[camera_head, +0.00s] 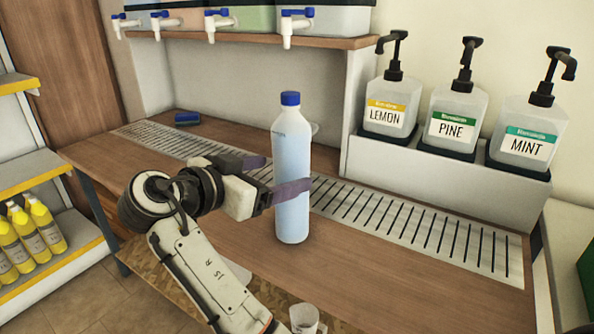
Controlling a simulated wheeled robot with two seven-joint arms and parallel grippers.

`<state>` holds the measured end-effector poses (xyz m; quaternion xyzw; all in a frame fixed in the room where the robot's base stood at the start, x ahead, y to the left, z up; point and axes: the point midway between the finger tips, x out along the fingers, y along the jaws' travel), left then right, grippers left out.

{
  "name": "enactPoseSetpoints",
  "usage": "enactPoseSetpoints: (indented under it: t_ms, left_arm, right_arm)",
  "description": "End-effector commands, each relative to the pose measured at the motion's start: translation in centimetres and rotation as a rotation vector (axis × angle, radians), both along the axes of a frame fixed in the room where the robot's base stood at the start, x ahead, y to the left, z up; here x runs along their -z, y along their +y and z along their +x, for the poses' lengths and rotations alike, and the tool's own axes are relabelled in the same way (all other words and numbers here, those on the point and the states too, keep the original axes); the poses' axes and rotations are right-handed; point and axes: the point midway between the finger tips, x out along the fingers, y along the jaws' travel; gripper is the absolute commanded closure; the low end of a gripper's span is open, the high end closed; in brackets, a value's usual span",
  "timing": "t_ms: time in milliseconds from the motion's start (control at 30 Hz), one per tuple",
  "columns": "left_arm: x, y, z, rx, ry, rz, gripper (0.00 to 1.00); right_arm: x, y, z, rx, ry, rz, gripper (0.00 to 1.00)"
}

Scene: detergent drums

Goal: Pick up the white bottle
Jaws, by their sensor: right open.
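The white bottle (291,150), pale bluish with a blue cap, stands upright on the wooden counter (400,278) in the head view. My right gripper (284,174) is open at the left side of the bottle. Its near purple finger crosses in front of the bottle's middle. Its other finger points toward the bottle's left side, and its tip lies close to the bottle's edge. I cannot tell whether either finger touches the bottle. My left gripper is not in view.
A slotted drain strip (415,228) runs along the counter behind the bottle. Pump dispensers labelled LEMON (390,108), PINE (453,122) and MINT (525,135) stand on a ledge at right. A white cup (304,319) is at the front. A tap shelf (330,43) hangs above.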

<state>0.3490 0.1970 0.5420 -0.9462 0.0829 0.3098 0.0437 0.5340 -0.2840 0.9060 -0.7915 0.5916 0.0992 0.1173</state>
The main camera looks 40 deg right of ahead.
Motion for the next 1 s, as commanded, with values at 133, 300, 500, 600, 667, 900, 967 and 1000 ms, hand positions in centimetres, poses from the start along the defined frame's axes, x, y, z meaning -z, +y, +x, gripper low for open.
enactPoseSetpoints:
  t_ms: [133, 300, 500, 600, 667, 900, 967, 1000]
  left_arm:
    - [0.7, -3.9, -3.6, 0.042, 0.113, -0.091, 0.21]
    - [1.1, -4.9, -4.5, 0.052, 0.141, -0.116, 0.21]
    - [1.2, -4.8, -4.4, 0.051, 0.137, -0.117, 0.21]
    - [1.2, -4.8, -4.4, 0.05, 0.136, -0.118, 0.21]
    - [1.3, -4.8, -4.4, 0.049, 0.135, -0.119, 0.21]
    - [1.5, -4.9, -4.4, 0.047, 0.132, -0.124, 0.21]
    - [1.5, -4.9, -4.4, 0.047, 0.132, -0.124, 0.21]
    - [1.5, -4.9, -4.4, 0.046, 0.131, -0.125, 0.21]
  right_arm:
    - [0.9, 0.5, 0.3, -0.021, 0.076, 0.058, 0.21]
    - [1.8, -0.4, 0.6, -0.025, 0.097, 0.07, 0.21]
    - [3.0, -3.2, 1.4, -0.024, 0.094, 0.067, 0.21]
    - [3.3, -4.0, 1.7, -0.025, 0.094, 0.068, 0.21]
    - [3.6, -4.5, 1.9, -0.025, 0.094, 0.067, 0.21]
    - [5.2, -7.5, 2.9, -0.025, 0.091, 0.067, 0.21]
    - [5.4, -8.0, 3.1, -0.026, 0.092, 0.069, 0.21]
    - [5.5, -8.2, 3.2, -0.026, 0.092, 0.069, 0.21]
